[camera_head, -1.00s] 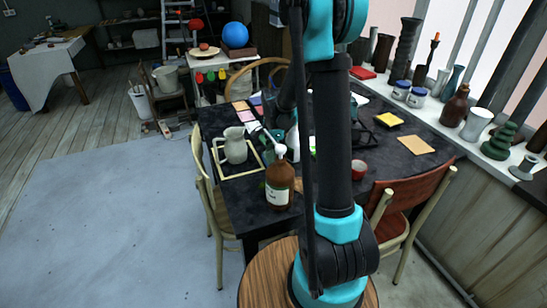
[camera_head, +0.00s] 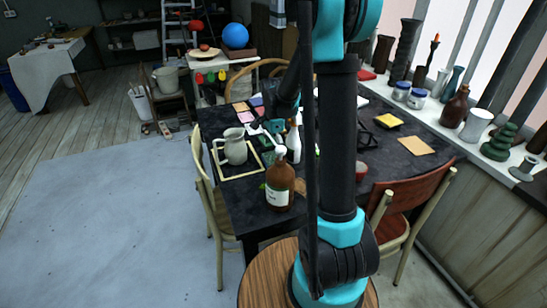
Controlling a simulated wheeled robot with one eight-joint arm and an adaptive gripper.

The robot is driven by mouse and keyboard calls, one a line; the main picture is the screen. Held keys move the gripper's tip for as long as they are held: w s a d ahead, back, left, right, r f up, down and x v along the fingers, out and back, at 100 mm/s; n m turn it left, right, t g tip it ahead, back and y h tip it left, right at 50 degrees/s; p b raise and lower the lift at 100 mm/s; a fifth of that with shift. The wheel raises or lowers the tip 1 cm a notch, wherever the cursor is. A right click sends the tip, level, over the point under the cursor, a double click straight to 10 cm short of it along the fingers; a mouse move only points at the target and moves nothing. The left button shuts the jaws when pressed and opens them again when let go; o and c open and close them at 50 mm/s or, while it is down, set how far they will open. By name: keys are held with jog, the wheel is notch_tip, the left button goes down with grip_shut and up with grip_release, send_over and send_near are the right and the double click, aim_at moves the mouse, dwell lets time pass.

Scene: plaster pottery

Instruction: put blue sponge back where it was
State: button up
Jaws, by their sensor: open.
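I cannot pick out a blue sponge for certain; my arm hides part of the table (camera_head: 228,196). Small coloured squares, one of them bluish-purple (camera_head: 257,101), lie at the table's far left edge, too small to identify. A yellow block, perhaps a sponge (camera_head: 388,120), lies at the right on a dark item. My gripper (camera_head: 271,129) is low over the left middle of the table, between the grey pitcher (camera_head: 234,148) and a white bottle (camera_head: 293,142). It is small and partly hidden; it is open and I see nothing held in it.
The pitcher stands on a pale-framed tray (camera_head: 240,176). A brown pump bottle (camera_head: 280,188) stands at the near edge, a red cup (camera_head: 361,171) behind my arm. A tan sheet (camera_head: 416,145) lies at the right. Chairs flank the table; vases line the windowsill.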

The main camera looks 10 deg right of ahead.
aim_at(274, 158)
notch_tip(274, 158, up, 8)
dwell(0.4)
jog(key=shift+s, duration=0.1)
